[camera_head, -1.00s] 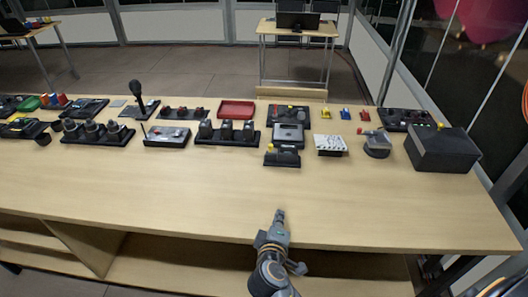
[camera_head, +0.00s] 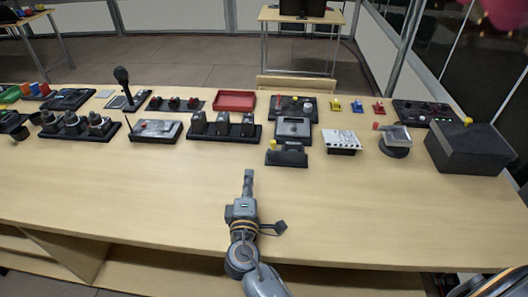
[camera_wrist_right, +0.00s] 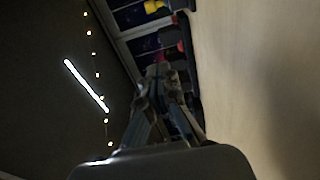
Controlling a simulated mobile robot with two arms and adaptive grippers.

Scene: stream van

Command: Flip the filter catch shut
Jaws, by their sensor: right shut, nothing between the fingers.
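My right gripper (camera_head: 248,174) is shut and empty above the front-middle of the bare wooden table, apart from every device. In the right wrist view its fingers (camera_wrist_right: 160,78) are together, with dark, blurred devices beyond. I cannot tell for sure which part is the filter catch. A grey round-based unit with a red-tipped lever (camera_head: 395,143) stands at the right. A black block with a yellow knob (camera_head: 287,157) stands nearer, ahead and to the right of my gripper. My left gripper is not in view.
A large black box (camera_head: 468,150) stands at the right end of the table. A row of switches (camera_head: 222,130), a box with a thin rod (camera_head: 154,131), a microphone (camera_head: 123,85) and a red tray (camera_head: 234,101) stand behind. The table's front strip (camera_head: 120,190) is clear.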

